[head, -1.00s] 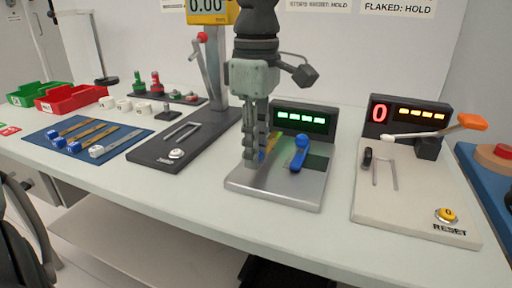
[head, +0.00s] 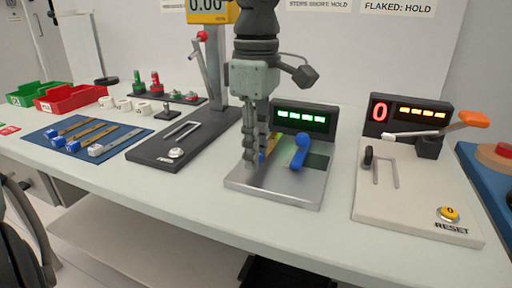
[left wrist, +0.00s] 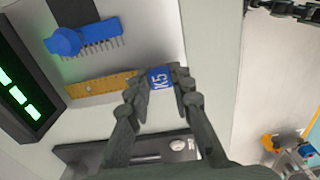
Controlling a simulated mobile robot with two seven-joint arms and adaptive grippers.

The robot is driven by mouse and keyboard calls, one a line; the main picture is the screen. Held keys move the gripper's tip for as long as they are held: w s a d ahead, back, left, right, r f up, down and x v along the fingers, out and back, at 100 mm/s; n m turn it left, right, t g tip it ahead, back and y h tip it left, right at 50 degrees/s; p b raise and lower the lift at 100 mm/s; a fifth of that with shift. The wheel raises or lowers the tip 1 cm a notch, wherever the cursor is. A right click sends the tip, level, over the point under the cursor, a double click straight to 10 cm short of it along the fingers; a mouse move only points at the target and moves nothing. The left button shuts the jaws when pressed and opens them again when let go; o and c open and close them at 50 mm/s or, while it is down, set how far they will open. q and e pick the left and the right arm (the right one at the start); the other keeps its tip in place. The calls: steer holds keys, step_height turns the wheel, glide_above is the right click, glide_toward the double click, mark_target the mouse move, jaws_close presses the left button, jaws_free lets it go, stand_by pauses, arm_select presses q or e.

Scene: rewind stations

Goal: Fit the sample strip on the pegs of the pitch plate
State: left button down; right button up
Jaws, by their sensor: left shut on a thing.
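The sample strip (left wrist: 98,85) is a thin yellow-brown strip with a blue end tag (left wrist: 160,78) reading K5. My left gripper (left wrist: 160,88) is shut on the tag end, and the strip reaches left from it in the left wrist view. In the head view my left gripper (head: 254,160) is over the left part of the silver pitch plate (head: 285,193), largely hiding the strip. A blue comb with a round knob (left wrist: 92,38) is beside the strip, apart from it; it also shows in the head view (head: 300,150). The pegs cannot be made out.
A green-lit display (head: 303,118) stands behind the plate. A dark station (head: 172,152) with a lever is at left, a pale reset station (head: 410,205) at right. A blue mat (head: 60,152) holds several tagged strips. Red (head: 72,104) and green bins stand far left.

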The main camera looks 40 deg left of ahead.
arm_select(q)
steer(key=shift+f+b, duration=0.7)
steer(key=shift+f, duration=0.25)
steer(key=c, duration=1.3)
jaws_free()
steer(key=shift+o, duration=0.2)
step_height(320, 180, up, 12)
